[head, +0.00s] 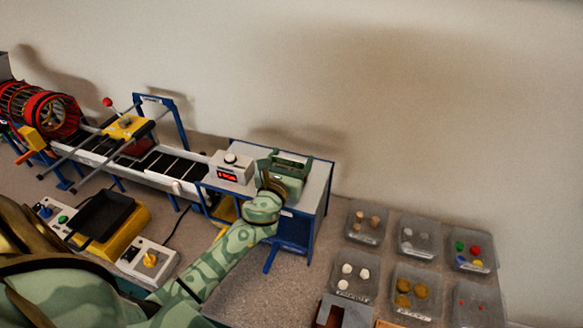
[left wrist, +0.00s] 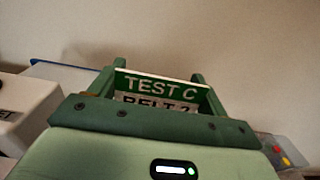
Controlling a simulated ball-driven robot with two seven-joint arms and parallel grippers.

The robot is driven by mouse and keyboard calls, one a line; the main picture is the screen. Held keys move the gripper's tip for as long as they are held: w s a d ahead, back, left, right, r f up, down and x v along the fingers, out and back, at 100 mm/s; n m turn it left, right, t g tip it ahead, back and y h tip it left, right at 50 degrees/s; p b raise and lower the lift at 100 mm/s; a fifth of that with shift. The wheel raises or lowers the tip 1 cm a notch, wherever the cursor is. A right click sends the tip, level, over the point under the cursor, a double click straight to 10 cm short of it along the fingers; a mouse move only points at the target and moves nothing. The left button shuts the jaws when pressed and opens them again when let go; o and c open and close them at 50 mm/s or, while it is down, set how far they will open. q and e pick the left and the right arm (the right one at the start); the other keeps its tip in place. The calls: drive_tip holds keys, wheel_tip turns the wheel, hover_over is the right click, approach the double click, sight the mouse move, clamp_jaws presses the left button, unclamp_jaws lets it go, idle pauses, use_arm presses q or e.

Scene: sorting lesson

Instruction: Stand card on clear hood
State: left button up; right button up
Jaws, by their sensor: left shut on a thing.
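A green card (left wrist: 150,84) with white lettering "TEST C" and, below it, "BELT 2" partly hidden stands between the fingers of my left gripper in the left wrist view. My left gripper (head: 291,163) is shut on it, over the grey top of the blue-framed stand at the end of the conveyor. The gripper hides the card's lower part, so I cannot tell whether it touches anything below. I cannot clearly make out a clear hood; a yellow-topped unit (head: 124,127) with a dark reddish see-through part sits over the belt. My right gripper is not in view.
A white box with a red display (head: 232,168) stands just left of my left gripper on the blue-framed stand (head: 317,184). A conveyor (head: 170,165) runs left to a red drum (head: 52,115). Several clear trays (head: 369,223) with small pieces lie at right.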

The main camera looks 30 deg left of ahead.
use_arm(q)
drive_tip(key=shift+f, duration=0.2)
drive_tip(key=shift+f, duration=0.1)
drive_tip(key=o, duration=0.5)
drive_tip(key=shift+f, duration=0.1)
drive_tip(key=o, duration=0.5)
drive_tip(key=shift+c, duration=0.2)
drive_tip(key=shift+r, duration=0.3)
drive_tip(key=v, duration=1.2)
